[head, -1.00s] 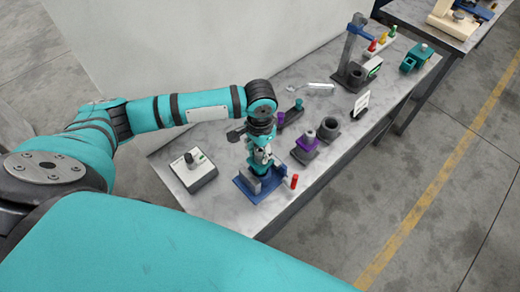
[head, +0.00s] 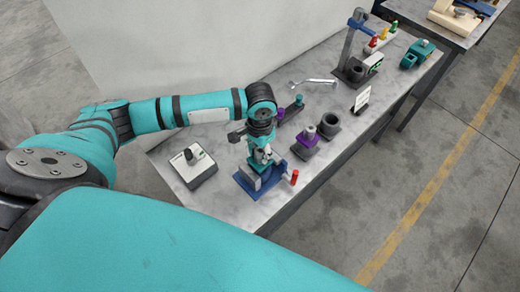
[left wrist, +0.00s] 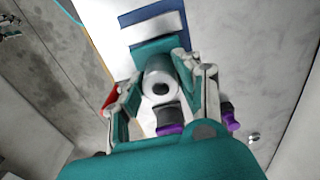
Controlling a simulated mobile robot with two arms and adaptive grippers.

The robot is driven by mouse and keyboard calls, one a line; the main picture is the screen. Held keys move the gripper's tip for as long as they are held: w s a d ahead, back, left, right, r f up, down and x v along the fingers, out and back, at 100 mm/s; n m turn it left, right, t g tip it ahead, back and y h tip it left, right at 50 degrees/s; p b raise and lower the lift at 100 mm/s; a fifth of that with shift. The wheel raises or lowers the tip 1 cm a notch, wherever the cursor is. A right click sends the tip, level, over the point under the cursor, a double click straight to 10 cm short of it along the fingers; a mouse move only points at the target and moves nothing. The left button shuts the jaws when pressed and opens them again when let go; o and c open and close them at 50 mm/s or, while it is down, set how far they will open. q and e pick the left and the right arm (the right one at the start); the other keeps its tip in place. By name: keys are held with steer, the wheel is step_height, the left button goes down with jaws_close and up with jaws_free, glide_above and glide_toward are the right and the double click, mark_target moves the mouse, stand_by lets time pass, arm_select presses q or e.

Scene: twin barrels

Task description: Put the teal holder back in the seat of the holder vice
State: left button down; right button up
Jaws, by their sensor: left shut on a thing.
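My left gripper (head: 262,157) points down over the holder vice (head: 246,187), which has a blue base, a grey block and a red-ended handle. The gripper is shut on the teal holder. In the left wrist view the holder (left wrist: 160,82) shows as a grey cylinder with a dark bore between the fingertips (left wrist: 163,88). A teal block shows just beyond it, with the blue and white of the vice further on. The holder's lower end and the seat are hidden, so I cannot tell whether they touch. My right gripper is not in view.
A grey switch box (head: 194,166) stands left of the vice. A purple holder (head: 307,137) and a dark ring (head: 330,123) stand to the right. Behind are a small rack (head: 290,110), a spanner (head: 313,82) and a post stand (head: 352,50). The bench's front edge is close.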

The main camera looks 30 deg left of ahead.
arm_select(q)
steer(key=shift+f+b, duration=0.35)
steer(key=shift+f, duration=1)
steer(key=c, duration=0.8)
jaws_free()
step_height(320, 180, up, 12)
steer(key=shift+s, duration=0.1)
